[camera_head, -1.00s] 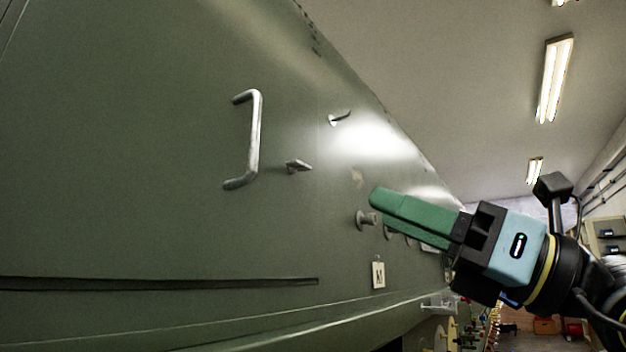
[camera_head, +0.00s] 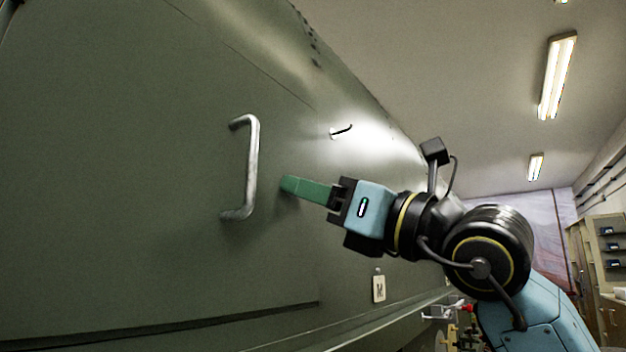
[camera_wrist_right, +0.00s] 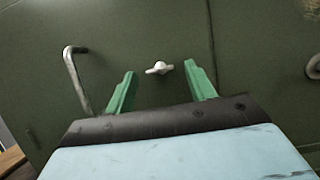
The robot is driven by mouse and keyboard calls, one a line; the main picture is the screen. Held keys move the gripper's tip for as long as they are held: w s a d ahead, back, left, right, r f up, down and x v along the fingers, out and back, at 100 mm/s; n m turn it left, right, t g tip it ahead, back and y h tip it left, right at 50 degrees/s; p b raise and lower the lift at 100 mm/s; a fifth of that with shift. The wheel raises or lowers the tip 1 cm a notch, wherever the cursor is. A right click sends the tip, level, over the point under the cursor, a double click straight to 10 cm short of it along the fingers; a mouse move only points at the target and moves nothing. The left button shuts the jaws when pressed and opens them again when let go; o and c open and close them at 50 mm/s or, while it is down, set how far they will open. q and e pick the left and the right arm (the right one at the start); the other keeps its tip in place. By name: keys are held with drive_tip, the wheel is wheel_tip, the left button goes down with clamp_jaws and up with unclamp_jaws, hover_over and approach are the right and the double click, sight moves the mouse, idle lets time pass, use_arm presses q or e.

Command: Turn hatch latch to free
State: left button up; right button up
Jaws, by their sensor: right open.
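The hatch latch is a small pale winged knob (camera_wrist_right: 158,68) on the green panel (camera_wrist_right: 150,25) in the right wrist view. It lies ahead of and between the two green fingers of my right gripper (camera_wrist_right: 160,77), apart from both. The right gripper is open and empty. The handle also shows at the left of the right wrist view (camera_wrist_right: 75,80). My left gripper is not in view.
A small marked tag (camera_head: 379,289) is below my right gripper. A long ledge runs along the panel's lower part. Shelves (camera_head: 605,245) stand at the far right.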

drive_tip(key=shift+w+a+r, duration=0.15)
drive_tip(key=shift+w+a, duration=0.1)
drive_tip(key=shift+a, duration=0.1)
drive_tip(key=c, duration=1)
drive_tip(key=shift+n, duration=0.4)
drive_tip(key=n+g+p, duration=0.2)
drive_tip(key=n+g, duration=0.1)
drive_tip(key=n, duration=0.4)
drive_tip(key=n+g+p, duration=0.2)
drive_tip(key=n+g, duration=0.1)
drive_tip(key=n, duration=0.4)
drive_tip(key=r+n+g+h+p, duration=0.1)
drive_tip(key=n+g+p, duration=0.2)
drive_tip(key=n, duration=0.4)
drive_tip(key=shift+w+d+n, duration=0.3)
drive_tip(key=shift+w, duration=0.1)
